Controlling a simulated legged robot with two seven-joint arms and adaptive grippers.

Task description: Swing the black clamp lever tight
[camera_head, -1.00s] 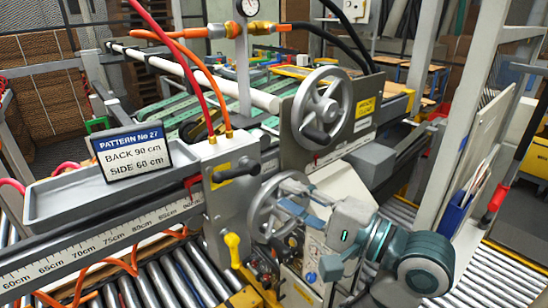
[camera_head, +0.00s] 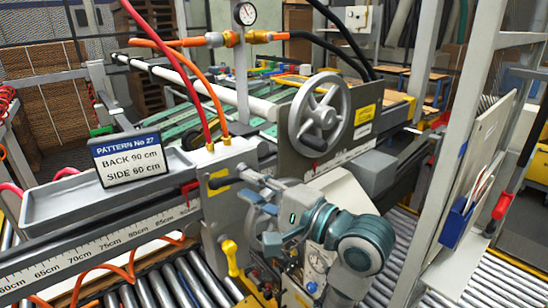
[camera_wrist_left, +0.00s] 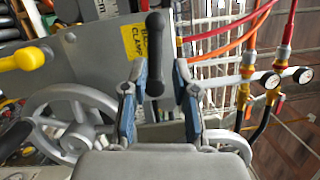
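The black clamp lever (camera_head: 222,181) sticks out from the grey plate on the carriage, beside a yellow label. In the left wrist view the lever (camera_wrist_left: 155,58) stands upright in the picture, with its lower end between my fingertips. My left gripper (camera_head: 252,188) is just right of the lever in the head view. It is open, its two blue-padded fingers (camera_wrist_left: 158,85) on either side of the lever, with gaps visible on both sides. The lever's root is partly hidden by the gripper in the head view. My right gripper is not in view.
A large handwheel (camera_head: 320,113) stands above right of my gripper; a lower handwheel (camera_wrist_left: 75,125) is close by. A yellow-knobbed lever (camera_head: 231,258) is below. A grey tray with the pattern sign (camera_head: 130,158) is at left. Red and orange hoses (camera_head: 205,85) rise behind.

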